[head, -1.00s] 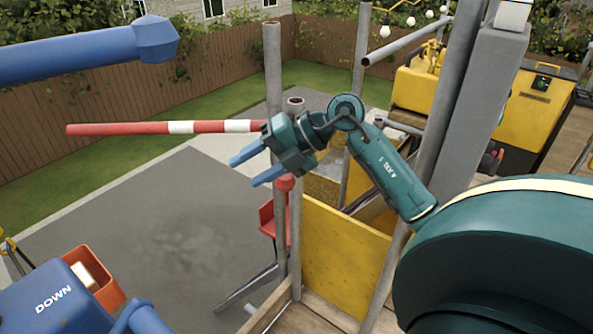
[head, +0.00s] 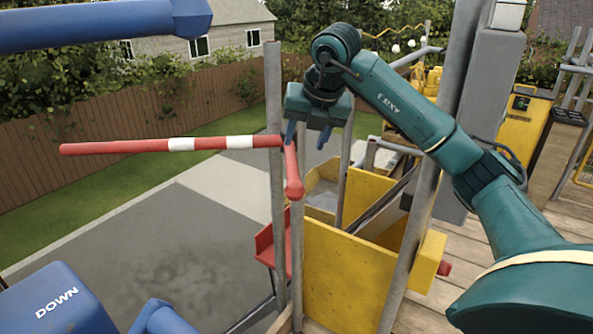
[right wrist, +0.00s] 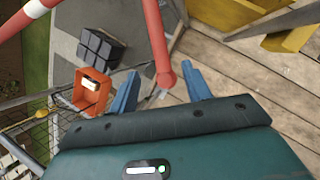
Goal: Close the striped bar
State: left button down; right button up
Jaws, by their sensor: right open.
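The striped bar (head: 205,143), red with white bands, reaches out to the left from a grey post, over the paved ground. At the post it has a short red arm (head: 291,165) that ends in a rounded red knob. My right gripper (head: 307,138) is open and empty, fingers pointing down, just above and beside this short arm. In the right wrist view the red arm's knobbed end (right wrist: 164,78) shows between the two blue fingers; whether they touch it I cannot tell. My left gripper is not in view.
Grey upright posts (head: 272,100) stand beside the bar. A yellow panelled box (head: 345,270) stands just right of them. A blue box marked DOWN (head: 55,312) is at lower left, and a blue beam (head: 100,25) crosses the upper left. Wooden decking (head: 480,240) lies at right.

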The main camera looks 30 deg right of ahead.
aim_at(294, 170)
jog(key=x, duration=1)
jog(key=shift+w+f+p, duration=0.15)
jog(key=shift+f+p, duration=0.15)
jog(key=shift+f, duration=0.05)
jog(key=shift+c, duration=0.6)
grip_shut()
